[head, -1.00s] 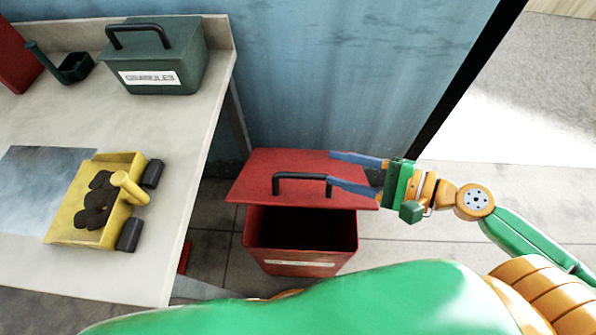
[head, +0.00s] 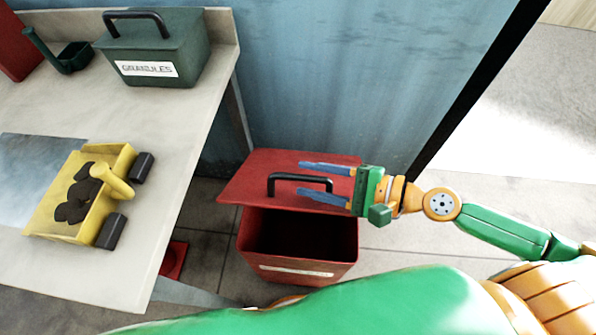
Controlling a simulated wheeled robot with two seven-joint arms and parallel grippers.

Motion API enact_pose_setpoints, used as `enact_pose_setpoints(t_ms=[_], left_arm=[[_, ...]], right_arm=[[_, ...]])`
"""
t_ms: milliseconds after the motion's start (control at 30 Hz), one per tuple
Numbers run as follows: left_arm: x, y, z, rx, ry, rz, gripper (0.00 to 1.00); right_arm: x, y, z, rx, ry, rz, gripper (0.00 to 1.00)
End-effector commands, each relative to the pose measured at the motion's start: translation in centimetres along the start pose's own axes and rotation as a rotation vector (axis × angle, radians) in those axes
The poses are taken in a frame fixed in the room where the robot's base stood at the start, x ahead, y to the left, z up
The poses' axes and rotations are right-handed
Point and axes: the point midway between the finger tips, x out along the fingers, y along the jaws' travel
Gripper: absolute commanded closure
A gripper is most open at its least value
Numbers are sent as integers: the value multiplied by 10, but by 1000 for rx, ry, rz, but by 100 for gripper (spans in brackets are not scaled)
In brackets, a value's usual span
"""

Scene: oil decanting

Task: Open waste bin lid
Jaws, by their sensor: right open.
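The red waste bin (head: 290,272) stands on the floor to the right of the bench, with a white label on its front. Its red lid (head: 250,178) is slid or tipped toward the back, and the dark inside of the bin shows in front of it. A black handle (head: 285,177) stands on the lid. My right gripper (head: 305,179) is open, its blue fingers pointing left over the lid beside the right part of the handle. I cannot tell whether the fingers touch the handle. My left gripper is not in view.
A bench (head: 165,170) on the left carries a green granules box (head: 150,70), a dark green scoop (head: 72,58) and a yellow tray (head: 90,205) with dark lumps. A blue wall (head: 330,80) stands behind the bin. The floor to the right is clear.

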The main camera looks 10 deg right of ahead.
Motion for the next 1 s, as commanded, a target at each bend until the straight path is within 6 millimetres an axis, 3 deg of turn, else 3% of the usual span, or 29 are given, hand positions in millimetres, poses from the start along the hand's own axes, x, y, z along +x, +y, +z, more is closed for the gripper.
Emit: enact_pose_setpoints(t_ms=[200,600,800,1000], left_arm=[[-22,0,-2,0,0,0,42],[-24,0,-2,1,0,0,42],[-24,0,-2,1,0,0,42],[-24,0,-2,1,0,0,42]], right_arm=[[20,-4,4,-1,-2,-3,52],[30,1,1,-4,-3,4,52],[30,1,1,-4,-3,4,100],[30,1,1,-4,-3,4,100]])
